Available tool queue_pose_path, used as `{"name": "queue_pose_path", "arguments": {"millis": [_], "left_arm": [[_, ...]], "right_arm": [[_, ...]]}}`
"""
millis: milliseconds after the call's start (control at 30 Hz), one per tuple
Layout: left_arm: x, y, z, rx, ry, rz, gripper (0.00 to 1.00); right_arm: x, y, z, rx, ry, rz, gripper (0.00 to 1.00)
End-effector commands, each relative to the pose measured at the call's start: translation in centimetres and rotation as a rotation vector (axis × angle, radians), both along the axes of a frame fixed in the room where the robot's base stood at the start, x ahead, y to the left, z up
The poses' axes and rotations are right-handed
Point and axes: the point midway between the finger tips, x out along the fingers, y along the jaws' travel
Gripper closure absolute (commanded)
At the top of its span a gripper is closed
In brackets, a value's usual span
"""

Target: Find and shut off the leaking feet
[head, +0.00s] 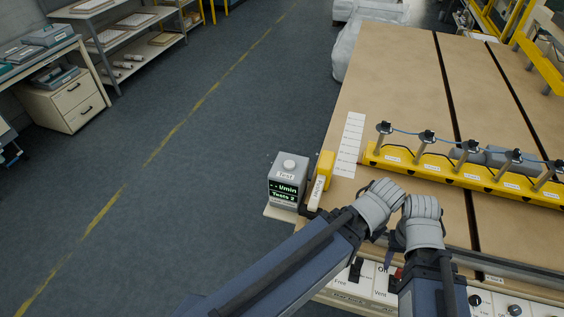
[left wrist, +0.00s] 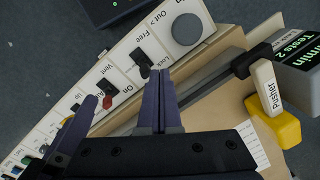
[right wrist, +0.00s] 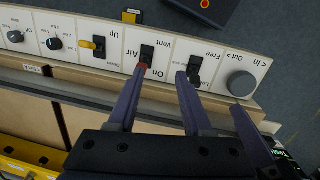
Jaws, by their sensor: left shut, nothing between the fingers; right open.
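A yellow bar (head: 440,173) lies across the brown table and carries a row of several grey posts with black caps (head: 427,137), linked by a thin blue hose; I take these for the feet. No leak shows. A grey test box (head: 288,180) with a button and green display text, partly "Tests 2", stands at the table's corner. My right gripper (right wrist: 161,72) is open and empty over the front panel, its tips by the red-marked Air switch (right wrist: 147,54). My left gripper (left wrist: 160,76) is shut and empty beside the Lock/Free switch (left wrist: 142,64). My arms hide part of the panel in the head view.
A white label strip (head: 350,145) lies left of the bar. The panel also has a grey knob (right wrist: 241,84) and an Up switch (right wrist: 98,44). The table (head: 390,70) is mostly clear behind the bar.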

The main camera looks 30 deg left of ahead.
Motion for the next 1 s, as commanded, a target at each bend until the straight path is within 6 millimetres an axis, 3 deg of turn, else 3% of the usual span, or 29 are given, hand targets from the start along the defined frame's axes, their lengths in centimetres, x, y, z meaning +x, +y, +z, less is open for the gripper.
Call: {"name": "queue_pose_path", "arguments": {"millis": [133,233,300,367,467,600,700,900,1000], "left_arm": [[0.0,0.0,0.0,0.000,0.000,0.000,1.00],[0.3,0.2,0.1,0.004,-0.004,0.008,1.00],[1.2,1.0,0.5,0.024,-0.022,0.041,1.00],[2.6,2.5,1.0,0.057,-0.050,0.097,1.00],[5.9,6.4,2.4,0.140,-0.125,0.233,1.00],[10.4,13.5,5.0,0.280,-0.258,0.450,1.00],[12.7,18.4,6.9,0.371,-0.351,0.583,1.00],[15.3,25.9,10.2,0.506,-0.496,0.762,1.00],[15.8,28.0,11.2,0.544,-0.538,0.809,1.00]], "right_arm": [[0.0,0.0,0.0,0.000,0.000,0.000,0.50],[0.0,0.0,0.1,0.000,0.000,0.000,0.40],[0.0,0.0,0.4,0.000,0.000,0.000,0.32],[0.0,0.0,0.8,0.000,0.000,0.000,0.31],[0.0,0.0,1.8,0.000,0.000,0.000,0.31],[0.0,0.0,3.1,0.000,0.000,-0.001,0.31],[0.0,0.0,3.9,0.000,0.000,-0.001,0.31],[0.0,0.0,4.9,0.001,0.000,-0.001,0.31],[0.0,0.0,5.2,0.001,0.000,-0.002,0.31]]}}
